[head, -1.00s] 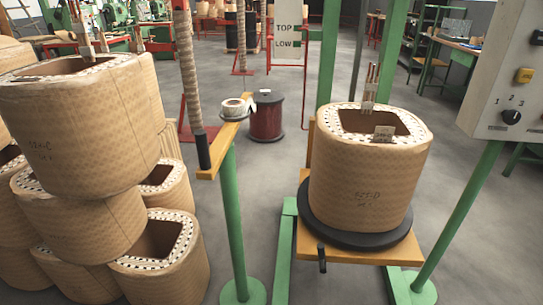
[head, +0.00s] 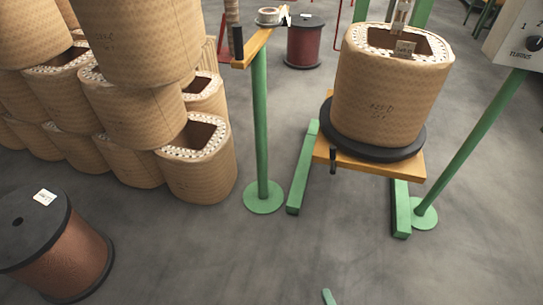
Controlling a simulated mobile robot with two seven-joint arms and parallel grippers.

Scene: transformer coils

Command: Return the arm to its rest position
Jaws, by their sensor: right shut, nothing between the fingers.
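Only a small green tip shows at the bottom edge of the head view, and I take it for my right gripper (head: 328,297). It is shut with nothing held, low and in front of the coil stand, over bare floor and apart from everything. The rest of my right arm is outside the picture. My left gripper and arm are not in view. A tan wrapped coil (head: 390,95) stands upright on a black round plate (head: 345,140) at the right, well away from the gripper. A small tag and upright leads show at its open top.
Tan coils (head: 125,115) are stacked at the left. A dark-flanged copper wire spool (head: 70,260) stands at the lower left. A green post (head: 261,130) and the stand's green feet (head: 303,170) rise near the middle. The grey floor (head: 230,265) in front is clear.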

